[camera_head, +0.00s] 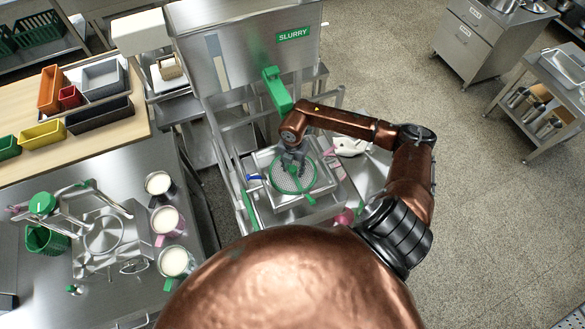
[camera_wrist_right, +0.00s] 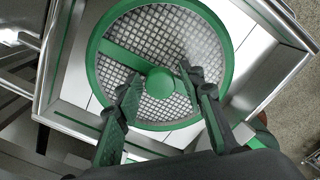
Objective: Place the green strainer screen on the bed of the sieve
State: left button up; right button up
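The green strainer screen (camera_head: 280,185) is a round grey mesh with a green rim, a green crossbar and a round central knob (camera_wrist_right: 160,83). It lies within the square metal frame of the sieve bed (camera_head: 262,160), under my right gripper. The bed's metal edge also shows around it in the right wrist view (camera_wrist_right: 62,82). My right gripper (camera_head: 294,168) points down at the screen's middle. In the right wrist view its fingers (camera_wrist_right: 159,76) stand apart on either side of the knob, with small gaps showing. I cannot tell whether the screen rests fully flat. My left gripper is out of view.
A steel machine labelled SLURRY (camera_head: 293,35), with a green spout (camera_head: 277,90), stands behind the bed. At left, a steel table holds several white-filled mugs (camera_head: 165,219) and a clamp device (camera_head: 103,234). Coloured bins (camera_head: 50,88) stand at upper left.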

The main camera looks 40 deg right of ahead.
aim_at(293, 168)
jog(key=shift+o, duration=0.3)
jog(key=shift+r, duration=0.1)
notch_tip(293, 168, up, 12)
dwell(0.4)
